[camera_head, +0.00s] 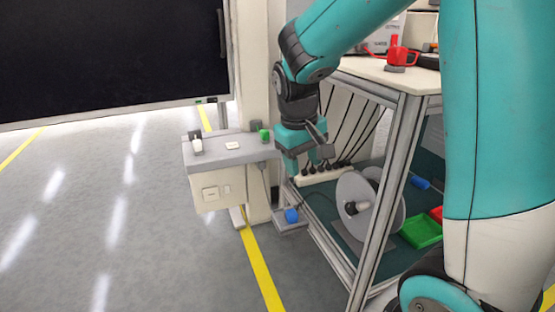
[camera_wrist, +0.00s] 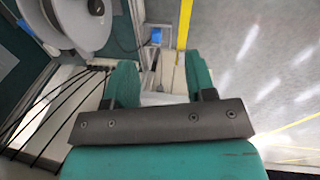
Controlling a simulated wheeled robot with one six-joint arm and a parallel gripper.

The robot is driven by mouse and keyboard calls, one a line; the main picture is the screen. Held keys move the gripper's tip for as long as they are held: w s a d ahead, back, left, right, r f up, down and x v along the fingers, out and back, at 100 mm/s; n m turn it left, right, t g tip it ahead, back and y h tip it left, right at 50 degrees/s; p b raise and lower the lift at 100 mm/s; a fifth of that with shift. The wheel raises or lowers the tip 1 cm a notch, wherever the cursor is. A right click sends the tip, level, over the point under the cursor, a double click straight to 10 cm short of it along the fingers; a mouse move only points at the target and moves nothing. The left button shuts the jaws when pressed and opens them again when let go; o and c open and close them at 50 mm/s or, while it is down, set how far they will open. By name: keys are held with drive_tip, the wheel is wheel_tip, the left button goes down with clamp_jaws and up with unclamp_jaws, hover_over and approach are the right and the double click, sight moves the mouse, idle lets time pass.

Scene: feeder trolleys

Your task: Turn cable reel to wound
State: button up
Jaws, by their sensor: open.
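The cable reel (camera_head: 392,222) has pale grey round flanges and a dark hub with a light end. It stands on the lower shelf of the trolley in the head view. It also shows at the top left of the wrist view (camera_wrist: 88,40). A dark cable runs from its side toward a blue plug (camera_head: 291,215) at the trolley's lower left. My gripper (camera_head: 304,165) is up and left of the reel, near the trolley's open side and apart from the reel. In the wrist view its two teal fingers (camera_wrist: 160,80) stand apart with nothing held between them.
A grey control box (camera_head: 230,150) with a green button stands left of my gripper. Trolley posts (camera_head: 376,190) stand near the reel. A socket strip (camera_head: 325,176) with several black cables lies behind. A green bin (camera_head: 421,232) is right of the reel. Floor at left is clear.

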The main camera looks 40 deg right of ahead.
drive_tip(key=s+a+n+y+p, duration=0.2)
drive_tip(key=a+n+p, duration=0.1)
drive_tip(key=a+n, duration=0.5)
drive_tip(key=shift+r+n+p, duration=0.3)
drive_tip(key=shift+r+n, duration=0.05)
drive_tip(key=shift+n, duration=1.15)
drive_tip(key=shift+c, duration=0.3)
